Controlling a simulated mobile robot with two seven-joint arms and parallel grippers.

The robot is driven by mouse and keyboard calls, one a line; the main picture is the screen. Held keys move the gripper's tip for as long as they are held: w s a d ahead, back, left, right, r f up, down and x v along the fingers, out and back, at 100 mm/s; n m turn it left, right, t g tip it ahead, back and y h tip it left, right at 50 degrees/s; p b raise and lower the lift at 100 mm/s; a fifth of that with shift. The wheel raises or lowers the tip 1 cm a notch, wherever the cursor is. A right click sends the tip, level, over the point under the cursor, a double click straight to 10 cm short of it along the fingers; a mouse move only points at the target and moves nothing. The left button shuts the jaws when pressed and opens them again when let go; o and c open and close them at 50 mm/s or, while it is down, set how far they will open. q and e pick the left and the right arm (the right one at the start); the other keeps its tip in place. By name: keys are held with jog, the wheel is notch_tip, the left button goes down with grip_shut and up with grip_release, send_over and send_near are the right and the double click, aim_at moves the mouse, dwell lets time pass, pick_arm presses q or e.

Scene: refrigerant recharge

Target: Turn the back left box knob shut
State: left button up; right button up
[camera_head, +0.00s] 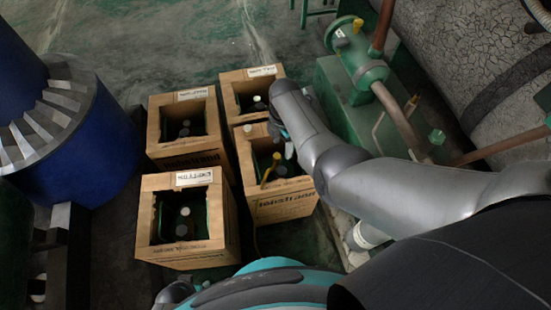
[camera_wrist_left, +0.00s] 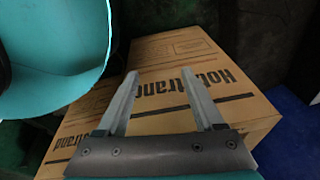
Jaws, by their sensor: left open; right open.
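The back left box (camera_head: 158,138) is an open-topped cardboard box with a white label on its rear edge. Inside it is a dark cylinder top with a small grey knob (camera_head: 185,124), seen from above. My right gripper (camera_head: 279,137) hangs over the two right boxes, apart from the back left box; its fingers are small and partly hidden by its own wrist. My left gripper (camera_wrist_left: 157,88) is open and empty in the left wrist view, in front of a printed cardboard box (camera_wrist_left: 185,62). I cannot tell which box that is.
The back right box (camera_head: 237,87), front right box (camera_head: 293,206) and front left box (camera_head: 217,250) stand close by. A blue drum (camera_head: 85,150) is at the left. Green machinery (camera_head: 345,85) and a large tank (camera_head: 465,60) are at the right. Floor behind the boxes is clear.

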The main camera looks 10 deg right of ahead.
jog(key=b, duration=0.7)
send_over(281, 170)
notch_tip(281, 170, down, 9)
notch_tip(281, 170, down, 4)
jog(key=b, duration=0.3)
jog(key=shift+r+b, duration=0.2)
jog(key=shift+b, duration=0.1)
jog(key=shift+f, duration=0.25)
jog(key=shift+f+b, duration=0.6)
jog(key=shift+b, duration=0.2)
pick_arm(q)
jog(key=w+d+r+t+h, duration=0.1)
jog(key=w+d+r, duration=0.3)
jog(key=r, duration=0.6)
jog(key=w+d+r+t+h, duration=0.1)
jog(key=w+d+r+t, duration=0.2)
jog(key=w+r, duration=0.4)
jog(key=shift+w+d+r+t+b, duration=0.4)
jog(key=shift+d+r, duration=0.2)
jog(key=shift+r, duration=1.05)
pick_arm(e)
jog(key=shift+f, duration=0.4)
grip_shut()
